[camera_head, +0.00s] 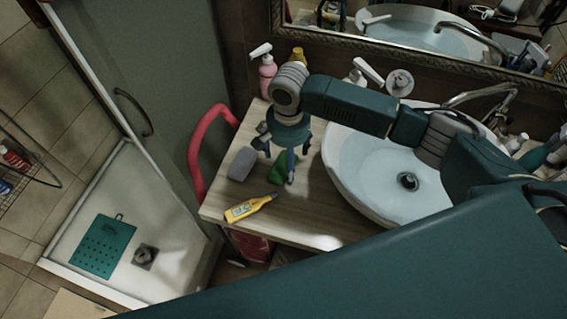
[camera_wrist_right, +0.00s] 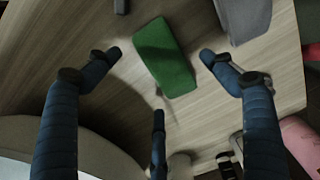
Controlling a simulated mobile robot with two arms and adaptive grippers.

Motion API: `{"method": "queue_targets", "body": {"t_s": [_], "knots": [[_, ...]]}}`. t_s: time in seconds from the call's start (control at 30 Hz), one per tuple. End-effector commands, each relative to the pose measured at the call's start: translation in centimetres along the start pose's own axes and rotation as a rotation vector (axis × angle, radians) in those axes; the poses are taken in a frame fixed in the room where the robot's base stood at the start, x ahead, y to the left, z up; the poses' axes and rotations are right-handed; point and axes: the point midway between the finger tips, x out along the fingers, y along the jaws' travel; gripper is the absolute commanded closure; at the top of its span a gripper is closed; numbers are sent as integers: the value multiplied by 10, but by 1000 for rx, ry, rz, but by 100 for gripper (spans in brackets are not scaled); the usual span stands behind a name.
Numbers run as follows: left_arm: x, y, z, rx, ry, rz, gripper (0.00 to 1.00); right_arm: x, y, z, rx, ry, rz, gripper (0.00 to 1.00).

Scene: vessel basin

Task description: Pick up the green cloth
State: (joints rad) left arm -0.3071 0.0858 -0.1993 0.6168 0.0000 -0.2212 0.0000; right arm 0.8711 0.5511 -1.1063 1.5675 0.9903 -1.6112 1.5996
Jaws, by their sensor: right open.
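The green cloth (camera_head: 285,166) lies on the wooden counter left of the basin, partly hidden by my right gripper in the head view. In the right wrist view the green cloth (camera_wrist_right: 166,58) is a folded block lying flat on the wood. My right gripper (camera_head: 284,165) points down above it. Its fingers (camera_wrist_right: 160,75) are spread, with two fingertips on either side of the cloth and the third below it in the picture. I see no finger closed on the cloth. My left gripper is not in view.
The basin (camera_head: 385,175) is to the right. A pink bottle (camera_head: 267,76) stands at the back. A red rail (camera_head: 196,150) curves along the left edge.

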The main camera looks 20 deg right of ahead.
Motion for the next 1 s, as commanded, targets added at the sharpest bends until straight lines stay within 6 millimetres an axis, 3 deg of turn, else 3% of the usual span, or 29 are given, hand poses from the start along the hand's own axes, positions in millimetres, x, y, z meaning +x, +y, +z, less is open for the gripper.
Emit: {"method": "queue_targets", "body": {"t_s": [0.03,0.17,0.43,0.47,0.67,1.0], "knots": [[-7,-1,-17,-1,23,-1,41,5,0,0,-1,-1,3,18],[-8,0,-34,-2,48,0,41,21,0,0,-1,1,2,18],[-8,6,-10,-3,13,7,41,26,0,0,-2,2,-1,18],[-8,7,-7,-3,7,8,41,26,0,0,-2,2,-1,20],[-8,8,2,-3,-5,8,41,26,0,0,-2,2,-1,59],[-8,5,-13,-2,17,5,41,25,0,0,-2,2,-1,60]]}}
